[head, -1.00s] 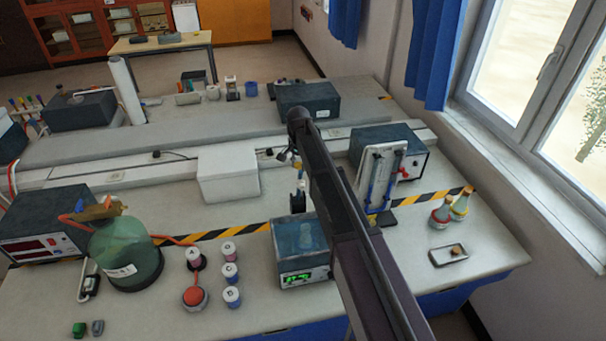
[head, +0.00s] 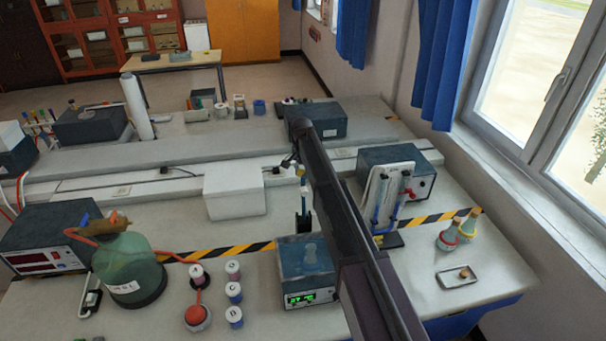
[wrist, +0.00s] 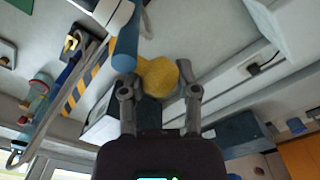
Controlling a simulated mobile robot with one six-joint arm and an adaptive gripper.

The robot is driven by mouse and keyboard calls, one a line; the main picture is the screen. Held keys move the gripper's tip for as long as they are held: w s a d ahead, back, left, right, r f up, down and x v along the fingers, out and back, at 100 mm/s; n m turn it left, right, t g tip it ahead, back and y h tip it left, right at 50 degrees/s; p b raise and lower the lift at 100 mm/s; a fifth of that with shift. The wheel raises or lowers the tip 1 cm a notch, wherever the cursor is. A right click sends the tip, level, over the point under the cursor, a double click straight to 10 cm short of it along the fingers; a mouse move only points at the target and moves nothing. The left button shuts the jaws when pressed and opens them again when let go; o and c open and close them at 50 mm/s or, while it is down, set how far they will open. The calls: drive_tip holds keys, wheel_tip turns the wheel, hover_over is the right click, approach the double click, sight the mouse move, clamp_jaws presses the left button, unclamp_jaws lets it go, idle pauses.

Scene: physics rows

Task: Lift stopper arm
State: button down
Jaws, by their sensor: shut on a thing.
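In the wrist view, my gripper (wrist: 158,86) has its two fingers on either side of a rounded yellow piece (wrist: 157,74), shut on it. A blue-and-white tube (wrist: 125,45) is close beside the yellow piece at the upper left. I cannot tell whether the yellow piece is the end of the stopper arm. In the head view, my arm crosses the bench and hides most of what is behind it. A small upright item with a yellow and blue top (head: 302,177) shows just left of the arm; I cannot tell which part it is.
A water bath (head: 307,273) with a lit green display stands left of my arm. A white box (head: 234,191) and a large green bottle (head: 126,266) are on the left.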

drive_tip(key=shift+c, duration=1.6)
unclamp_jaws()
drive_tip(key=shift+a, duration=0.3)
drive_tip(key=shift+d, duration=0.15)
drive_tip(key=shift+s, duration=0.1)
